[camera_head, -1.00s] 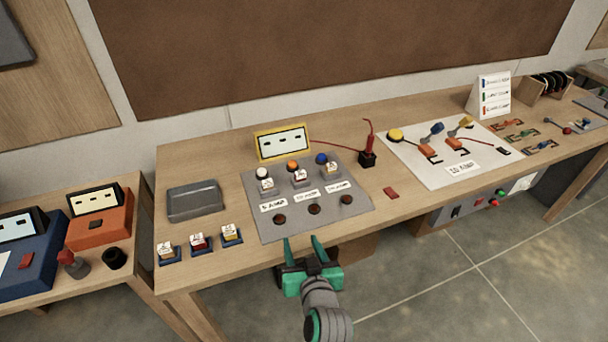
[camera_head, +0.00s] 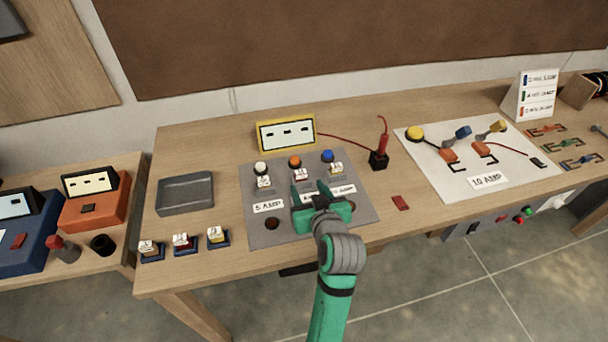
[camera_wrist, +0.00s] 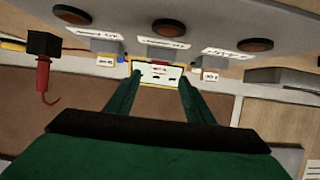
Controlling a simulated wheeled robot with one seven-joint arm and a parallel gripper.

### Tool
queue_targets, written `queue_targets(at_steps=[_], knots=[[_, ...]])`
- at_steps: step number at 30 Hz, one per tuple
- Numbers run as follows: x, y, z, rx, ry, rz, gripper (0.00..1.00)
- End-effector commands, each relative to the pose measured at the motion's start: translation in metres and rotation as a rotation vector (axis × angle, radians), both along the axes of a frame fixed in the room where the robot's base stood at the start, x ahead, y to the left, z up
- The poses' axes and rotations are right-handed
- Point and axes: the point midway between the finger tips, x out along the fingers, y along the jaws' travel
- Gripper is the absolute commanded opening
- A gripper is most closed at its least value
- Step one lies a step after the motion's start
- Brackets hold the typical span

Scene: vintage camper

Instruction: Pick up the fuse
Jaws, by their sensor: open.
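Three small fuse-like pieces with white tags stand in a row on the grey panel (camera_head: 258,232), below white, orange and blue knobs: a left one (camera_head: 264,182), a middle one (camera_head: 295,175) and a right one (camera_head: 336,170). Three more tagged pieces, brown (camera_head: 150,250), red (camera_head: 184,243) and yellow (camera_head: 217,236), sit in blue holders at the table's front left. Which one is the task's fuse I cannot tell. My gripper (camera_head: 311,190) is open and empty over the panel, in front of the middle piece. In the wrist view its fingers (camera_wrist: 160,80) are apart with nothing between them.
A yellow-framed meter (camera_head: 286,133) stands behind the panel. A grey tray (camera_head: 185,194) lies left. A black block with a red probe (camera_head: 379,159) and a small red piece (camera_head: 400,202) lie right. A white board with clips (camera_head: 440,185) is farther right.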

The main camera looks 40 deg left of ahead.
Motion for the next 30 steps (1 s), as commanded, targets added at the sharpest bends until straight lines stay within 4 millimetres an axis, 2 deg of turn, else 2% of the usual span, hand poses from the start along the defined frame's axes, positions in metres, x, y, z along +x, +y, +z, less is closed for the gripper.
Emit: queue_targets(at_steps=[3, 10, 19, 29, 30], knots=[[0.008, 0.011, -0.005, 0.000, 0.000, 0.002, 0.48], [0.018, 0.021, -0.009, 0.000, -0.001, 0.001, 0.48], [0.045, 0.047, -0.018, 0.000, 0.000, -0.002, 0.48], [0.049, 0.052, -0.020, 0.001, -0.001, -0.002, 0.48], [0.049, 0.052, -0.020, 0.001, -0.001, -0.002, 0.41]])
